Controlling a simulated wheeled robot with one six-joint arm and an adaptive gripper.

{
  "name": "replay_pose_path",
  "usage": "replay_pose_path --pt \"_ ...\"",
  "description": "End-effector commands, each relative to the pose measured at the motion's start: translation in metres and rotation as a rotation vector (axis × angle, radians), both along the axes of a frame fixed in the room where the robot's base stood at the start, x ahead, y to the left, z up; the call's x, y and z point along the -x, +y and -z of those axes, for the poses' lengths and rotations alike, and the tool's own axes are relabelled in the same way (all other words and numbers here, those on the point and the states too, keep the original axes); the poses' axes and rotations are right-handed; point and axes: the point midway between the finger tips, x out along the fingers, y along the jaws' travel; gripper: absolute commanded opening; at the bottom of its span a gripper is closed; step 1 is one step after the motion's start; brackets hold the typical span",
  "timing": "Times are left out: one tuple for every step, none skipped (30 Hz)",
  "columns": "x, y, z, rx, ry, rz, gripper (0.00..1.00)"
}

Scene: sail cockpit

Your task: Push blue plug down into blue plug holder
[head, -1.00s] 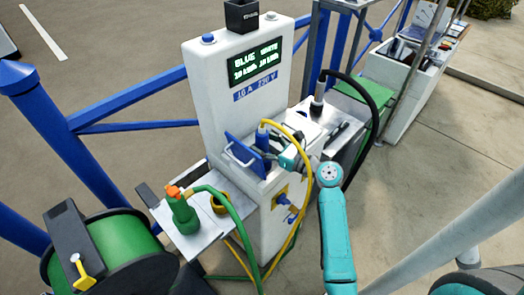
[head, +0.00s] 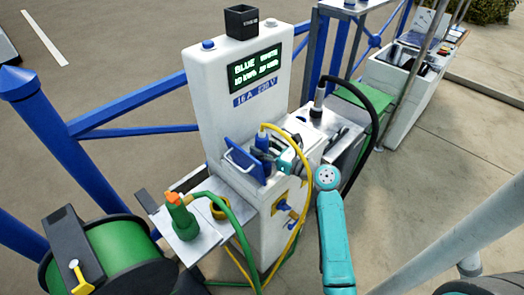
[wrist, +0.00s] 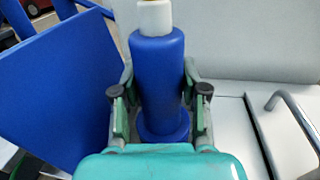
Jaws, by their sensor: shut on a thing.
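The blue plug (wrist: 158,75) stands upright between the two fingers of my gripper (wrist: 159,108) in the wrist view, with a white collar at its top. My gripper is shut on it. In the head view the blue plug (head: 262,141) shows at the pedestal's ledge, a yellow cable rising from its top, with my gripper (head: 272,151) at its right side. A wider blue ring (wrist: 163,136) shows at the plug's lower end; I cannot tell whether it belongs to the plug or the holder. The plug's bottom is hidden.
A green nozzle (head: 183,220) stands on the side shelf. The yellow cable (head: 309,180) loops past my arm.

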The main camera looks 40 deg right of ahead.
Motion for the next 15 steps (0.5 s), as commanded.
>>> replay_pose_path --pt "0.000 0.000 -0.009 0.005 -0.005 0.000 0.00" --pt "0.000 0.000 -0.013 0.005 -0.005 0.000 0.00" --pt "0.000 0.000 -0.020 0.006 -0.006 0.001 0.00" --pt "0.000 0.000 -0.027 0.006 -0.006 0.001 0.00" --pt "0.000 -0.001 -0.032 0.007 -0.006 0.001 0.00" --pt "0.000 0.000 -0.040 0.006 -0.006 0.001 0.00" --pt "0.000 0.000 -0.046 0.006 -0.006 0.000 0.00" --pt "0.000 0.000 -0.051 0.006 -0.005 0.001 0.00" --pt "0.000 0.000 -0.059 0.006 -0.006 0.000 0.00" --pt "0.000 0.000 -0.064 0.007 -0.006 0.001 0.00" --pt "0.000 0.000 -0.069 0.005 -0.005 0.001 0.00" --pt "0.000 0.000 -0.074 0.006 -0.004 0.001 0.00" --pt "0.000 0.000 -0.078 0.004 -0.004 0.000 0.00" --pt "0.000 0.000 -0.082 0.004 -0.004 0.000 0.00" --pt "0.000 0.000 -0.086 0.004 -0.004 0.000 0.00"
